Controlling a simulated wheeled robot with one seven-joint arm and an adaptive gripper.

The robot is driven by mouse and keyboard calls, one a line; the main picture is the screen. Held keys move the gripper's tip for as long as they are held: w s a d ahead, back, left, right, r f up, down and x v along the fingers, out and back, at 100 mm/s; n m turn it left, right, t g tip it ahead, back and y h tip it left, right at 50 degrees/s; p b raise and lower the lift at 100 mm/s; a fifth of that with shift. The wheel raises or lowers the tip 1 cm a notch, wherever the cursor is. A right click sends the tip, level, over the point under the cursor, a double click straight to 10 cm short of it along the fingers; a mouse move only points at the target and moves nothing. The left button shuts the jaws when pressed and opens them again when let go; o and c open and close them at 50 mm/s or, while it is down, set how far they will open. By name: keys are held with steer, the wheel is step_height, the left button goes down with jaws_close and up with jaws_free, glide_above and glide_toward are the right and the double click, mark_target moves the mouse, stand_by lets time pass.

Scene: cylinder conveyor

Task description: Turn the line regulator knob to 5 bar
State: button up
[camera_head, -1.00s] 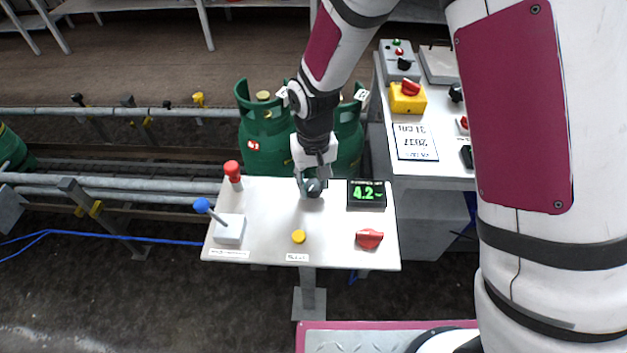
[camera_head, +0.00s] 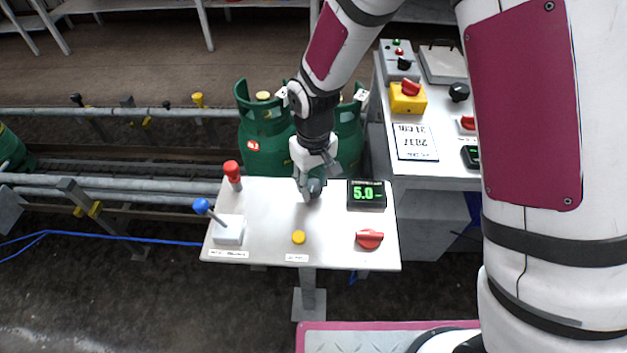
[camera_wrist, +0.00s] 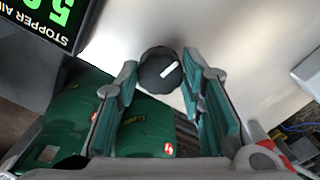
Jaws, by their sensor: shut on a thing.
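The dark round regulator knob (camera_head: 315,187) stands near the back middle of the white panel, left of the display. In the wrist view the knob (camera_wrist: 153,78) shows a white pointer mark on its face. My gripper (camera_head: 308,190) reaches down to it, and in the wrist view my gripper (camera_wrist: 160,72) has a finger on each side of the knob, shut on it. The black display (camera_head: 366,194) reads 5.0 in green. The display (camera_wrist: 45,25) is partly cut off in the wrist view, with "STOPPER AIR" visible.
A red handle (camera_head: 369,239), a yellow button (camera_head: 298,237), a blue-ended lever (camera_head: 201,205) and a red-topped post (camera_head: 233,172) share the white panel (camera_head: 265,215). Green gas cylinders (camera_head: 262,120) stand behind it. A second control table (camera_head: 440,175) is at right.

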mark_target(314, 185)
steer(key=o, duration=1.2)
steer(key=shift+c, duration=0.2)
step_height(314, 185, up, 12)
steer(key=shift+r, duration=0.1)
steer(key=s+d+r+m+t+p, duration=0.25)
steer(key=s+d+r, duration=0.55)
steer(key=d+r, duration=0.6)
steer(key=s+d+r+m+t, duration=0.1)
steer(key=s+d+r+m, duration=0.1)
steer(key=s, duration=0.5)
steer(key=s+d+r+m+p, duration=0.1)
steer(key=s+d+r+m, duration=0.1)
steer(key=s, duration=0.5)
steer(key=shift+s+d+r+t, duration=0.15)
steer(key=shift+d+r+t, duration=0.2)
steer(key=shift+d+r, duration=0.65)
steer(key=shift+d+f, duration=0.15)
steer(key=shift+f, duration=0.05)
